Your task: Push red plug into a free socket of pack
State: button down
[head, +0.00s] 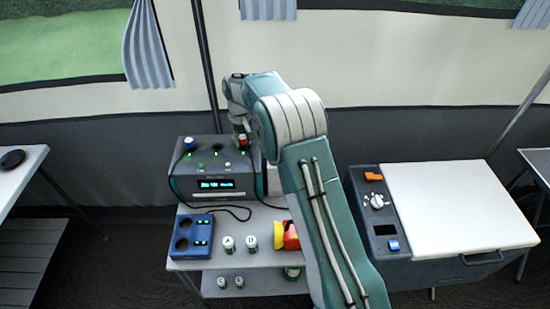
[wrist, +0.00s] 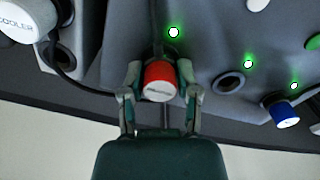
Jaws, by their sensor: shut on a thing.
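The grey pack (head: 220,170) stands on the table at the left, with a lit display on its front. My gripper (head: 240,133) is over the right end of its top. In the wrist view my gripper (wrist: 160,75) is shut on the red plug (wrist: 158,82), one finger on each side. The red plug (head: 243,142) lines up with the socket position at that end; its lower end is hidden, so I cannot tell how deep it sits. An empty socket (wrist: 228,84) shows beside it, and the blue plug (wrist: 285,115) stands in the socket beyond.
A white plug marked COOLER (wrist: 22,20) is near the gripper in the wrist view. A blue box (head: 193,236), small cans (head: 228,244) and a red and yellow object (head: 287,236) are in front of the pack. A white-lidded cooler (head: 455,205) stands right of my arm.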

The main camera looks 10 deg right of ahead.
aim_at(242, 137)
jog(key=shift+f, duration=0.25)
dwell(0.5)
jog(key=shift+c, duration=1.3)
grip_release()
jog(key=shift+o, duration=1.2)
jog(key=shift+r, duration=0.1)
jog(key=shift+r, duration=3.4)
